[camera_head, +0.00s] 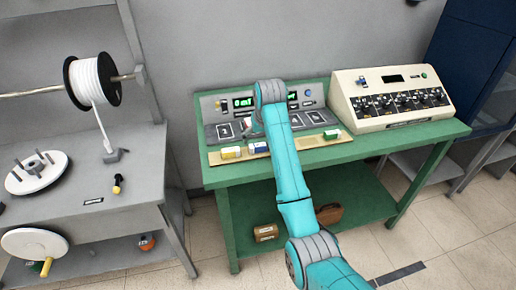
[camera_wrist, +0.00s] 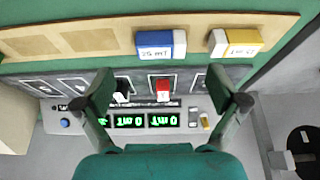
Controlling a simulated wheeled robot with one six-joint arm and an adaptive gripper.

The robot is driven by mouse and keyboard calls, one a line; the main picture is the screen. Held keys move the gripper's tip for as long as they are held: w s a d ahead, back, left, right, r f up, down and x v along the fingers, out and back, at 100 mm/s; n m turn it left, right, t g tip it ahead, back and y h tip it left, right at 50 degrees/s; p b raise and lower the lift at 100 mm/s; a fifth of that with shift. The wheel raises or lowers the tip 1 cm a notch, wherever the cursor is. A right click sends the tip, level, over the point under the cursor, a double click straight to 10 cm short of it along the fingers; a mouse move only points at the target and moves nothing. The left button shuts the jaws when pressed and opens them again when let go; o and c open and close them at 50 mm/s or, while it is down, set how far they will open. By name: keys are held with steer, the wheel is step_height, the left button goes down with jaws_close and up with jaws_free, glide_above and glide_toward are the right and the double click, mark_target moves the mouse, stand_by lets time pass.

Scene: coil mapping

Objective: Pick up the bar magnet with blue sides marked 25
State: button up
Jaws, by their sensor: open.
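The bar magnet with blue sides (camera_wrist: 155,43) lies on the wooden strip in the wrist view. In the head view my gripper is mostly hidden behind my arm.
A yellow-sided block (camera_wrist: 240,42) lies beside the magnet on the strip, with a gap between. A green block (camera_head: 331,134) sits farther right. A red-and-white piece (camera_wrist: 162,89) shows on the panel between my fingers. A beige control box (camera_head: 392,99) stands right on the green table (camera_head: 440,134).

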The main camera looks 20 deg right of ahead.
mark_target(258, 145)
steer(key=shift+x, duration=2.65)
steer(key=shift+w+r, duration=0.1)
steer(key=shift+w, duration=0.05)
steer(key=c, duration=1.3)
